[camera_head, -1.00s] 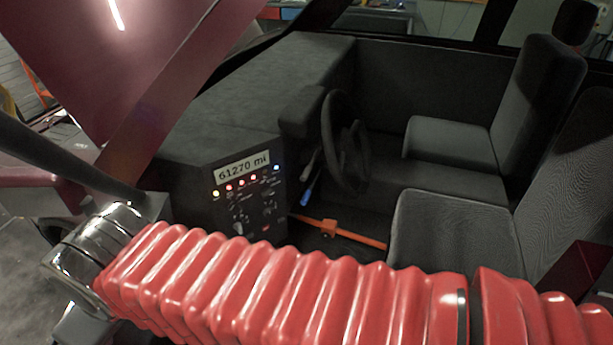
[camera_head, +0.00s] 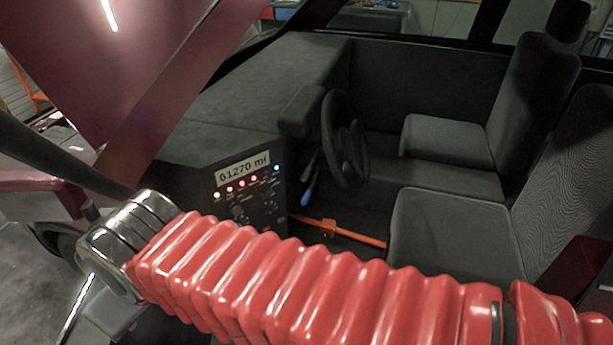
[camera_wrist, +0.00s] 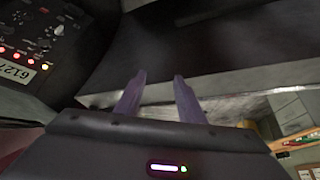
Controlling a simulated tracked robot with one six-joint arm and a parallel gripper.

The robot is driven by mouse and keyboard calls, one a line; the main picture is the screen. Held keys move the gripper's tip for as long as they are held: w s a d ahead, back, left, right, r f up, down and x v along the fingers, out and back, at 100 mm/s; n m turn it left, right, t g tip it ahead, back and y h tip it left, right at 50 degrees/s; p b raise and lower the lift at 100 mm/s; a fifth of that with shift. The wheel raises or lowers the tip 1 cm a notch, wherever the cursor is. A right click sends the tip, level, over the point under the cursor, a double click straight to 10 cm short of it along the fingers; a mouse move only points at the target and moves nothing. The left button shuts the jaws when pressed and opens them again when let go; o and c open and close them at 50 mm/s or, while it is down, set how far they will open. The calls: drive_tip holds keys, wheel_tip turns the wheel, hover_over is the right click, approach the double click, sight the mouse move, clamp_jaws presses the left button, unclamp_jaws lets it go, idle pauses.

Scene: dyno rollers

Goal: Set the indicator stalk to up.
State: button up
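In the head view, two stalks stand beside the dark steering wheel (camera_head: 345,140): a blue-tipped stalk (camera_head: 308,190) and a greyish stalk (camera_head: 311,163) just above it. I cannot tell which is the indicator stalk, nor read its position. My gripper is not visible in the head view. In the wrist view, my gripper (camera_wrist: 160,78) shows two purplish fingers standing apart with nothing between them. It points toward a dark surface, and no stalk shows there.
The dashboard panel (camera_head: 268,208) has lit lamps and a mileage display; it also shows at upper left in the wrist view (camera_wrist: 40,40). An orange bar (camera_head: 350,234) crosses the footwell. The near seat (camera_head: 450,225) is on the right. My red arm crosses the foreground.

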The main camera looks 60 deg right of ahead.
drive_tip(key=d+f+n+g+h, duration=0.2)
drive_tip(key=d, duration=0.5)
drive_tip(key=d+f+n+g+h, duration=0.2)
drive_tip(key=d+f+h, duration=0.1)
drive_tip(key=d, duration=0.4)
drive_tip(key=n+g+h, duration=0.3)
drive_tip(key=n+h, duration=0.7)
drive_tip(key=n, duration=1.1)
approach(302, 178)
drive_tip(key=shift+w+a+r, duration=0.15)
drive_tip(key=shift+a+r, duration=0.25)
drive_tip(key=shift+r, duration=0.05)
drive_tip(key=x, duration=1.3)
drive_tip(key=shift+d+f, duration=0.3)
drive_tip(key=shift+f, duration=0.15)
clamp_jaws()
